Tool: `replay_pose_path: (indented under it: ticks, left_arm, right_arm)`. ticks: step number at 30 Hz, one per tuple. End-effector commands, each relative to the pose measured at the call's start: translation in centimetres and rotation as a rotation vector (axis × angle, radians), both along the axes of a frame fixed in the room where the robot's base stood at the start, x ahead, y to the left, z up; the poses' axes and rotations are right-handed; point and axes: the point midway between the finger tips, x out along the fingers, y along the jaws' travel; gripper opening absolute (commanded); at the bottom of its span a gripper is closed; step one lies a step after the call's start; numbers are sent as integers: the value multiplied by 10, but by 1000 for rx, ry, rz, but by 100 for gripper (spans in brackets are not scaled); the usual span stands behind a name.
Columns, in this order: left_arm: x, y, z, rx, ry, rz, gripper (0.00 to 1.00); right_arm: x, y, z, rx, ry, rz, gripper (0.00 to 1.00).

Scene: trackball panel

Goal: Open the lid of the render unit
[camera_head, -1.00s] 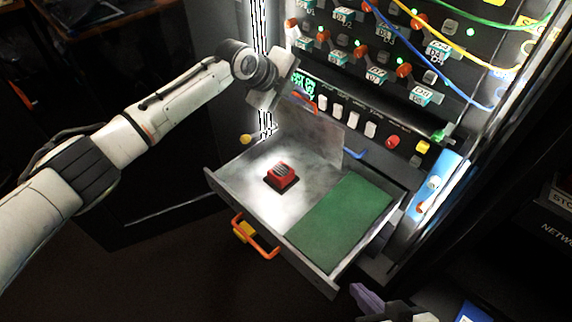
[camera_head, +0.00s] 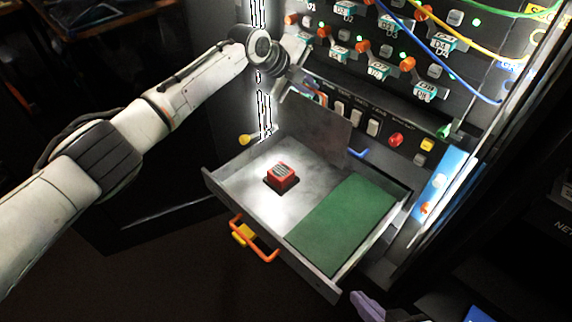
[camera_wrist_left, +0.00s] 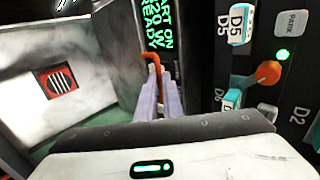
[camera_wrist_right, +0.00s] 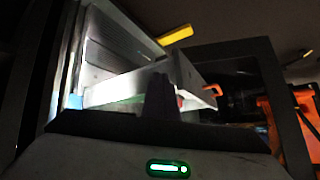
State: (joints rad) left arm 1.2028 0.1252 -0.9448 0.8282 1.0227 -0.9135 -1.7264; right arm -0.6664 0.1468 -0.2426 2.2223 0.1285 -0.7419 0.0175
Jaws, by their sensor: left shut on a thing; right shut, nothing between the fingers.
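A grey lid (camera_head: 318,132) stands raised at the back of the pulled-out drawer unit (camera_head: 232,200). An orange handle (camera_wrist_left: 152,62) is at the lid's edge. My left gripper (camera_head: 308,90) is shut on this handle; its lavender fingers (camera_wrist_left: 161,92) meet it in the left wrist view. The drawer floor is uncovered, with a red block (camera_head: 282,176) on its left half and a green panel (camera_head: 343,225) on its right. My right gripper (camera_head: 368,304) is shut and empty at the bottom edge, in front of the drawer's right corner.
An orange front handle (camera_head: 255,240) sticks out from the drawer. Behind rise white switches (camera_head: 357,118), a red button (camera_head: 396,140) and a rack with hanging cables (camera_head: 455,75).

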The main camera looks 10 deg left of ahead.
Motion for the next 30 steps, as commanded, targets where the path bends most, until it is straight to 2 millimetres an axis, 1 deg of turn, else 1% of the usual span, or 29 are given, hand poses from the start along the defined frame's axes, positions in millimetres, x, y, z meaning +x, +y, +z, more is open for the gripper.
replay_pose_path:
  ticks: [18,22,30]
  left_arm:
    - [23,-17,-4,-1,-3,2,0]
    - [25,-19,-4,-1,-1,1,0]
    - [25,-20,-2,0,-2,0,0]
  right_arm:
    - [0,0,-43,0,0,0,0]
    - [0,0,-47,0,0,0,0]
    - [0,0,-46,0,0,0,0]
